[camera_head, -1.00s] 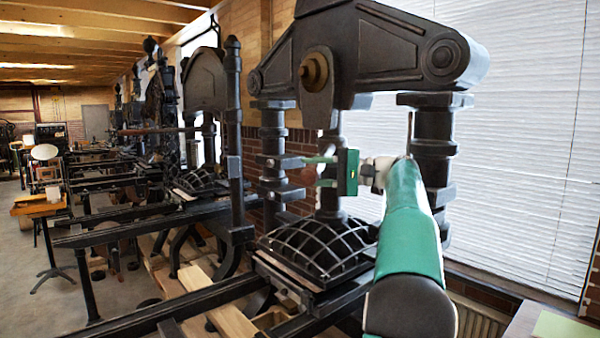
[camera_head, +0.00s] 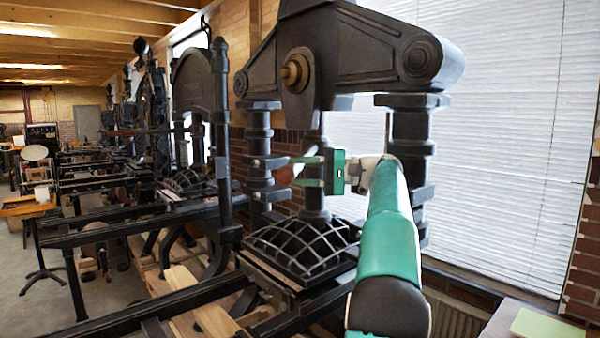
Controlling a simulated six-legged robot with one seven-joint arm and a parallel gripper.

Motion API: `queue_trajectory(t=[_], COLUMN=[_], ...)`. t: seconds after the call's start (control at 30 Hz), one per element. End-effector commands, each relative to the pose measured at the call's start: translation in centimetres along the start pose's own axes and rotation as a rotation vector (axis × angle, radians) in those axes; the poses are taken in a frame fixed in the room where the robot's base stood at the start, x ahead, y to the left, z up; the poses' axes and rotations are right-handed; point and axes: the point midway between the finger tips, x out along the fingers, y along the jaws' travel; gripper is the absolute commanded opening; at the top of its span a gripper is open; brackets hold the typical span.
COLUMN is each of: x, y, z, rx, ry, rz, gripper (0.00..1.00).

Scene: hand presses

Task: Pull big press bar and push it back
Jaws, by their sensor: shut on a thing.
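The big black press (camera_head: 355,45) stands in front of me, with a brass boss on its top beam. My gripper (camera_head: 298,171) is level between its two columns, above the ribbed domed plate (camera_head: 300,245). Its two green fingers point left and are shut on the press bar (camera_head: 284,175). Only a small brown piece of the bar shows at the fingertips. The rest of the bar is hidden or cannot be told from the dark column behind. My green arm reaches up from the lower right and covers part of the right column.
A second press (camera_head: 203,85) stands behind to the left, with further presses in a row beyond. Long black rails (camera_head: 150,312) run to the lower left. A window with white blinds (camera_head: 500,150) is on the right. A table corner (camera_head: 545,325) is at lower right. Open floor lies at left.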

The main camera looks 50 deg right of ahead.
Motion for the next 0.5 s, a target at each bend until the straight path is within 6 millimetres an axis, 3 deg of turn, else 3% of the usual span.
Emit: queue_trajectory(t=[0.03,0.07,0.13,0.5], x=[-0.57,-0.57,-0.54,-0.68], y=[0.02,0.01,0.02,-0.01], z=[-0.16,-0.16,-0.14,-0.02], rx=[0.001,0.001,0.001,0.0], ry=[0.014,0.014,0.013,0.004], rz=[0.0,0.0,0.0,-0.001], gripper=[0.0,0.39,0.53,0.55])
